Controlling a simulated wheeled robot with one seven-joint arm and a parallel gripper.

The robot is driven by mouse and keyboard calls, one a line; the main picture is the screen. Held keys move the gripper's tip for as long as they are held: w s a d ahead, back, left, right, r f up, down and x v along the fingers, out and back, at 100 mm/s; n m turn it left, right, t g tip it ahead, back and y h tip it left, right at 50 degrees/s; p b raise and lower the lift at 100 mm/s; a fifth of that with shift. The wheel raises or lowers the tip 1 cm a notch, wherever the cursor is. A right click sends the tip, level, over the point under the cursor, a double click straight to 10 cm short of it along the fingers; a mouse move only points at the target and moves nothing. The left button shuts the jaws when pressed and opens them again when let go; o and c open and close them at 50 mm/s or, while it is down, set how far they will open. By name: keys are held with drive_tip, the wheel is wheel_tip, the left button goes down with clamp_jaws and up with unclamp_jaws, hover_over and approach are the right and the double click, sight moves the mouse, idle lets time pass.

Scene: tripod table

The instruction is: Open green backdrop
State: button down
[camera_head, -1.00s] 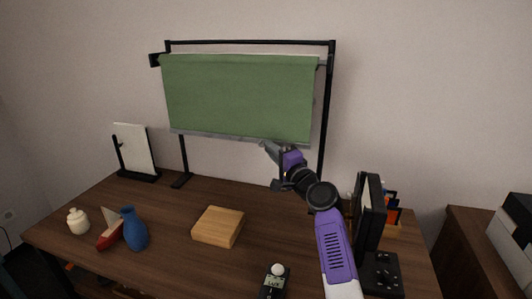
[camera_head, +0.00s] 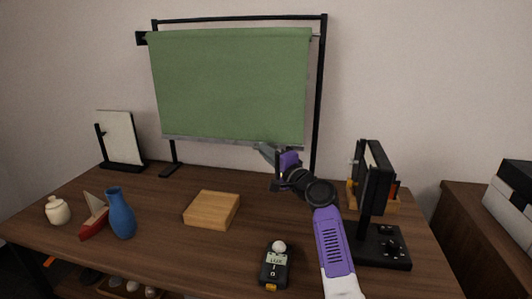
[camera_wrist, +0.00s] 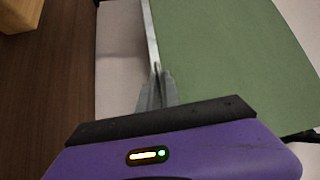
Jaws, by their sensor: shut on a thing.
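The green backdrop (camera_head: 232,85) hangs from a black frame (camera_head: 319,95) at the back of the table, unrolled part of the way down. A grey bar (camera_head: 205,141) runs along its lower edge, above the tabletop. My gripper (camera_head: 263,150) reaches up from the front right and is shut on this bar, right of its middle. In the wrist view the fingertips (camera_wrist: 157,80) pinch the grey bar (camera_wrist: 150,35), with the green cloth (camera_wrist: 225,60) to its right. The bar between the fingers is partly hidden.
A wooden block (camera_head: 212,210), a light meter (camera_head: 276,266), a blue vase (camera_head: 121,213), a toy boat (camera_head: 94,216) and a cream jar (camera_head: 57,210) stand on the table. A white panel (camera_head: 121,137) is at back left. A black stand (camera_head: 376,190) is close right of my arm.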

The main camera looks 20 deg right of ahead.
drive_tip(key=c, duration=1.6)
unclamp_jaws()
drive_tip(key=shift+o, duration=0.2)
wheel_tip(320, 180, up, 20)
drive_tip(key=p, duration=0.5)
drive_tip(key=shift+r, duration=0.1)
drive_tip(key=s+d+f+p, duration=0.1)
drive_tip(key=s+p, duration=0.2)
drive_tip(key=s, duration=0.5)
drive_tip(key=shift+s+d+f, duration=0.2)
drive_tip(key=shift+s+d, duration=0.05)
drive_tip(key=shift+s, duration=0.15)
drive_tip(key=shift+p, duration=0.3)
